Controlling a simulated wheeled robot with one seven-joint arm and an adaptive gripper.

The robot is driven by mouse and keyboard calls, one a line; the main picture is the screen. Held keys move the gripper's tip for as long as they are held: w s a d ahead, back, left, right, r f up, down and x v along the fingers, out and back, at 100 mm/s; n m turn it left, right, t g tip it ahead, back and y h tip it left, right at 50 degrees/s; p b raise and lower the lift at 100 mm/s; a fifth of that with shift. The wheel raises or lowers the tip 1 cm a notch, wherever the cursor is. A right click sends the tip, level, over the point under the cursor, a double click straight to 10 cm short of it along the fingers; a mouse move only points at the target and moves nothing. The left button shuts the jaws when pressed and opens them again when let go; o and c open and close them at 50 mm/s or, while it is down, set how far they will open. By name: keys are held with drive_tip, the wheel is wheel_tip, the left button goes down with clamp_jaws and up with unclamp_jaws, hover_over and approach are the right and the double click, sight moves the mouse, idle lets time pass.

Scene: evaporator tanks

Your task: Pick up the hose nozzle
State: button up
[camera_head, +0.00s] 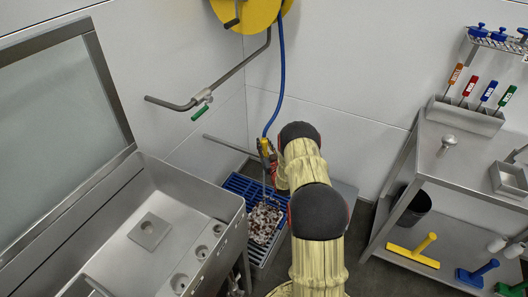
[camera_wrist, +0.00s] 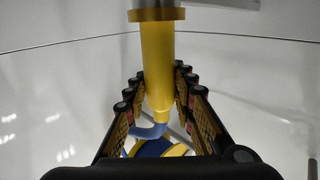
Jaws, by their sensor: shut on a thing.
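The hose nozzle (camera_wrist: 158,50) is a yellow cylinder with a wider collar, in the upper middle of the wrist view. My gripper (camera_wrist: 160,82) is shut on it, with one finger on each side. In the head view the yellow nozzle (camera_head: 264,146) shows small beside my gripper (camera_head: 270,155), partly hidden by my arm. The blue hose (camera_head: 282,70) runs from the yellow reel (camera_head: 252,14) on the wall down to the nozzle. A bend of the blue hose also shows below the nozzle in the wrist view (camera_wrist: 150,131).
A blue grated drain (camera_head: 243,187) with reddish-white bits lies below my gripper. An open steel tank (camera_head: 200,185) stands left. A wall pipe with a green-handled valve (camera_head: 202,97) is up left. A steel shelf unit (camera_head: 430,150) with tools stands right.

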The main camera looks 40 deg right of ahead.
clamp_jaws()
drive_tip(key=shift+r, duration=0.1)
idle(0.3)
wheel_tip(320, 180, up, 10)
drive_tip(key=p, duration=0.3)
drive_tip(key=shift+p, duration=0.35)
